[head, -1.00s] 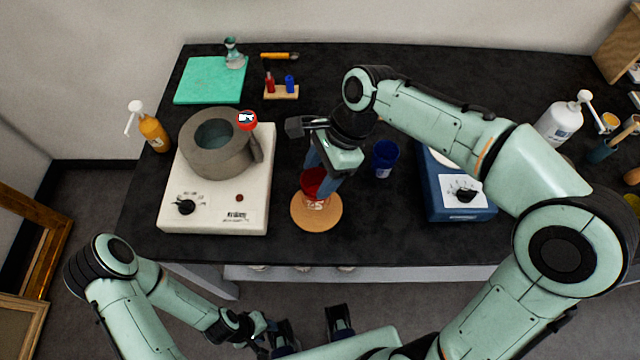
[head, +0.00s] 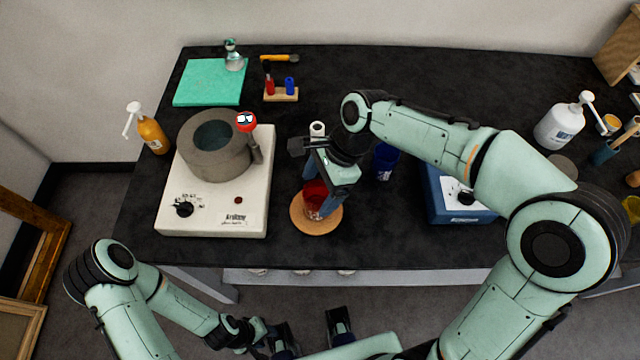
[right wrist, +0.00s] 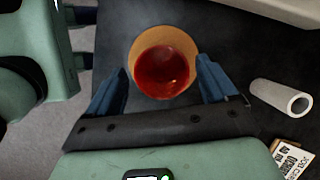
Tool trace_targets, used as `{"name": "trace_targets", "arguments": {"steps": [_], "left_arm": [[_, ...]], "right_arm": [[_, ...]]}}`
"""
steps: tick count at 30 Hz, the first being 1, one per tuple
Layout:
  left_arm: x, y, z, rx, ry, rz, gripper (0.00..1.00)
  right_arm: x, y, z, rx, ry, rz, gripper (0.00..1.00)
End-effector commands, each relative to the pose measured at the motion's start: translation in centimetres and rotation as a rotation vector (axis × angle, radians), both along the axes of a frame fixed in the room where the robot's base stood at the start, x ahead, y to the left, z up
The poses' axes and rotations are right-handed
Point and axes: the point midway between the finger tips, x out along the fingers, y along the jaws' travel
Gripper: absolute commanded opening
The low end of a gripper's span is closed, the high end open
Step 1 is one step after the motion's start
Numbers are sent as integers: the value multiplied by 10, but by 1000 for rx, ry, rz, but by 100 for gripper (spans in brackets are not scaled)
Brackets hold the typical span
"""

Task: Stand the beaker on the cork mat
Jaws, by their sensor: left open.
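The beaker, holding red contents, stands on the round cork mat (head: 302,226) near the table's front edge. The red of the beaker (head: 313,190) shows in the head view, partly hidden by my right gripper (head: 326,190). In the right wrist view the beaker (right wrist: 163,72) appears upright over the cork mat (right wrist: 178,35). My right gripper's fingers (right wrist: 163,82) are on either side of it, spread a little wider than the beaker, with a gap visible at the left finger. My left gripper (head: 312,335) is open and empty, low in front of the table.
A white hotplate (head: 228,205) carrying a grey ring-shaped vessel (head: 193,157) stands left of the mat. A white tube (head: 317,129) stands behind my right gripper. A blue cup (head: 385,160) and a blue instrument (head: 447,204) are to the right.

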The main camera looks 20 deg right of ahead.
Motion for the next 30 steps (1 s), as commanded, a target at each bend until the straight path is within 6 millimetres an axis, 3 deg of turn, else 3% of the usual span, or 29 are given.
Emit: {"name": "trace_targets", "arguments": {"steps": [8,21,30], "left_arm": [[1,0,2,0,-1,0,43],[8,0,21,0,-9,0,43],[11,0,26,0,-12,0,43]], "right_arm": [[1,-1,8,0,-3,-1,86],[5,-34,89,2,-5,-3,86],[5,-45,114,0,-1,0,86]]}}
